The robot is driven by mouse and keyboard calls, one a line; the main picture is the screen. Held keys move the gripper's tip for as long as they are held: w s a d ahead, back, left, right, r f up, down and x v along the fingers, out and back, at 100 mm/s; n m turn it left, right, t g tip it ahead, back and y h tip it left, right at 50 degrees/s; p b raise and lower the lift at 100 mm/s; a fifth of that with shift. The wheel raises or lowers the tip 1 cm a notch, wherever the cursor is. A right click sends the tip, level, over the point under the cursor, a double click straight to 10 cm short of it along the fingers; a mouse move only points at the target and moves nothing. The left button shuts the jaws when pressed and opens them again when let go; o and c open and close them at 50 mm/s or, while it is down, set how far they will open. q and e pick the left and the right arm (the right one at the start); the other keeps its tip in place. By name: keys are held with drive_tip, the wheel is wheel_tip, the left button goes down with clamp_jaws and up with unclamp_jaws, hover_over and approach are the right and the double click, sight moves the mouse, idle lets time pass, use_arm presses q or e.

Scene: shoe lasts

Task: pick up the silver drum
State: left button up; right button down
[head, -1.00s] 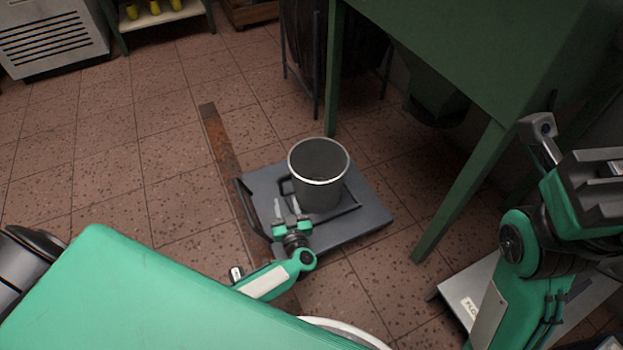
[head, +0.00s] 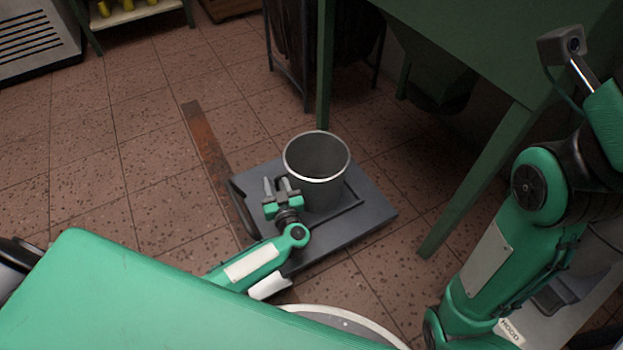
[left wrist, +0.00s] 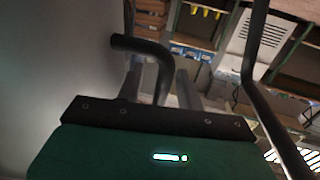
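The silver drum (head: 317,165), a grey open-topped bucket with a bright rim, stands upright on a dark flat trolley (head: 377,217). My left gripper (head: 274,184) is at the drum's left side, its two fingers apart. In the left wrist view the drum's grey wall (left wrist: 60,50) fills the left side. There a dark bent handle (left wrist: 150,46) on the drum reaches in between the spread fingers (left wrist: 160,85). Whether a finger touches it I cannot tell. My right arm shows at the right of the head view, but its gripper is out of frame.
The trolley's dark push bar (head: 240,205) lies left of the gripper and also crosses the right of the left wrist view (left wrist: 262,90). A rusty strip (head: 205,140) lies on the tiled floor. A green table leg (head: 480,185) stands right of the trolley. Floor at left is clear.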

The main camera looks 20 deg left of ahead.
use_arm(q)
clamp_jaws()
drive_tip(key=shift+r, duration=0.15)
